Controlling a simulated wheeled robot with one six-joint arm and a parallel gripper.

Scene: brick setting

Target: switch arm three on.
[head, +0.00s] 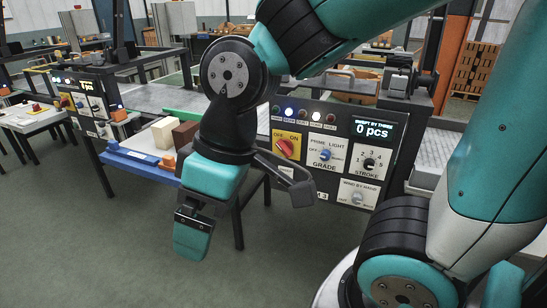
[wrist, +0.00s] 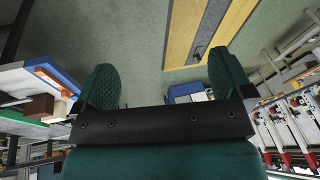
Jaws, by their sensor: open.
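The control panel (head: 392,147) marked "M 3" stands at the middle right of the head view. Its red rotary switch (head: 287,148) sits on a yellow plate lettered OFF and ON; I cannot tell clearly which way it points. A lamp in the row above glows blue, another white. The display (head: 374,129) reads "0 pcs". My gripper (head: 192,243) hangs in front of the panel, left of and lower than the red switch, pointing down and not touching it. In the wrist view my gripper (wrist: 164,78) is open, with nothing between its fingers.
Below and beside the display are knobs for GRADE (head: 325,155), STROKE (head: 370,163) and winding by hand (head: 358,197). A blue-edged tray (head: 140,162) with cream (head: 163,134) and brown (head: 186,134) blocks lies left. Another panel (head: 84,103) stands far left. Floor in front is clear.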

